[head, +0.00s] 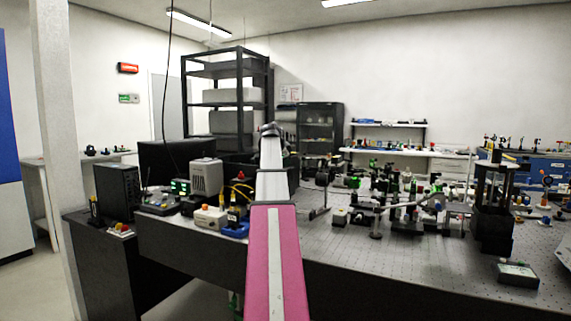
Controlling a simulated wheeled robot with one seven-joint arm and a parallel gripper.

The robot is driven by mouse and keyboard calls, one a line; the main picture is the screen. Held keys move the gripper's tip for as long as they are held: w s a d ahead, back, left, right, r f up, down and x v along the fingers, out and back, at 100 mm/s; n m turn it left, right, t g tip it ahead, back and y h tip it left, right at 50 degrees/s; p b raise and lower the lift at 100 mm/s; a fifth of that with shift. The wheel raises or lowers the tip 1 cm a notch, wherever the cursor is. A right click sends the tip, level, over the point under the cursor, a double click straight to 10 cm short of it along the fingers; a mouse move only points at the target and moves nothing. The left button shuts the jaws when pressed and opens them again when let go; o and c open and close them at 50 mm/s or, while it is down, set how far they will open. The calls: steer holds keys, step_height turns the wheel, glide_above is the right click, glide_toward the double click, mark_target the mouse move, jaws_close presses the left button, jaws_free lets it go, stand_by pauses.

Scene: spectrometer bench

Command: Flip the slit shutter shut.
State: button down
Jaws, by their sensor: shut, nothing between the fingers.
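I cannot pick out the slit shutter among the small parts on the optical bench (440,262). Dense optics with green and black mounts (400,200) stand on its middle. My arm reaches up and away through the centre of the view, with a pink link nearest and pale links beyond. It ends in a dark joint above the bench's back edge. My gripper cannot be made out; the arm covers that part of the view.
Left of my arm are a grey box (206,177), a cream box with knobs (211,218) and yellow cables (240,192). A tall black stand (494,215) and a small flat box (518,274) are on the right. The bench's front middle is mostly bare.

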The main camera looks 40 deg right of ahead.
steer(key=shift+w+d+r+g+y, duration=0.3)
steer(key=shift+d+y, duration=0.05)
steer(key=shift+y, duration=0.35)
stand_by(0.6)
steer(key=shift+d+r, duration=0.1)
steer(key=shift+w+d+r, duration=0.3)
steer(key=shift+d+r, duration=0.05)
steer(key=shift+d, duration=0.2)
steer(key=shift+w+d+r, duration=0.15)
steer(key=shift+w+d, duration=0.05)
steer(key=shift+d, duration=0.05)
steer(key=shift+d+g+y, duration=0.2)
steer(key=shift+g+y, duration=0.2)
steer(key=shift+y, duration=0.2)
steer(key=shift+w+d, duration=0.25)
steer(key=shift+d, duration=0.15)
steer(key=shift+r, duration=0.25)
steer(key=shift+r, duration=0.6)
